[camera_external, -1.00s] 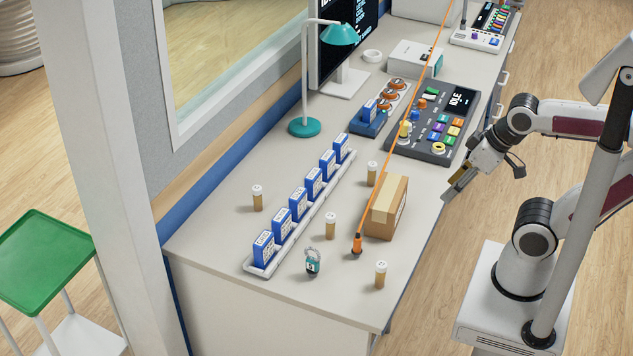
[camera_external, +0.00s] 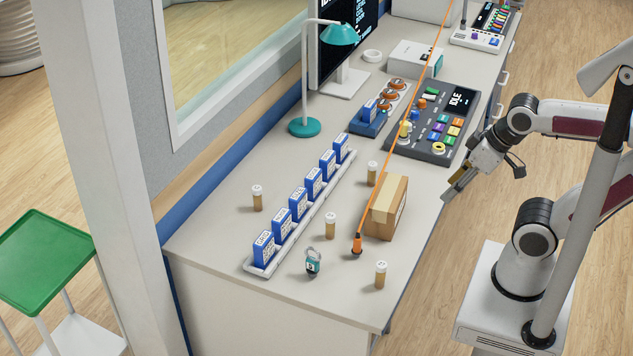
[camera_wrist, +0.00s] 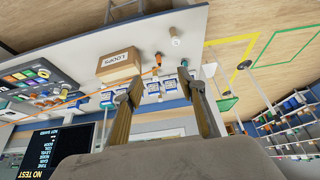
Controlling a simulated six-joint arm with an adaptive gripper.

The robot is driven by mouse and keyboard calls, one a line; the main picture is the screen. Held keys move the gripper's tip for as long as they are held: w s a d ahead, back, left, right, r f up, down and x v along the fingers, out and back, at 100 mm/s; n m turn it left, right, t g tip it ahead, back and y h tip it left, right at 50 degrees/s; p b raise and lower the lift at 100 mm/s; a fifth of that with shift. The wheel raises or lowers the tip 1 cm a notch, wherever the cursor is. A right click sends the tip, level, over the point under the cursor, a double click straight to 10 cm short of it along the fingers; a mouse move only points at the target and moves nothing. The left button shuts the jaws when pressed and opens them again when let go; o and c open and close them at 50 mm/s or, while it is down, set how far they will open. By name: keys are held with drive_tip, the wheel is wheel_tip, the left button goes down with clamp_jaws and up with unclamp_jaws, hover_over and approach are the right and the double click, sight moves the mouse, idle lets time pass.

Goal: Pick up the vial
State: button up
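Several amber vials with white caps stand upright on the pale bench: one (camera_external: 381,275) near the front corner, one (camera_external: 330,226) beside the white rack, one (camera_external: 372,174) behind the cardboard box and another (camera_external: 257,198) at the left. The task does not say which is meant. One vial (camera_wrist: 175,36) shows beyond my fingers at the top of the wrist view. My gripper (camera_external: 447,197) is past the bench's right edge, apart from every vial. In the wrist view my gripper's two fingers (camera_wrist: 163,84) are spread with nothing held between them.
A cardboard box (camera_external: 386,207) stands between my gripper and most vials. An orange cord runs down to an orange weighted end (camera_external: 357,244) beside it.

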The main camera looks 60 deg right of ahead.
drive_tip(key=shift+c, duration=0.2)
idle(0.3)
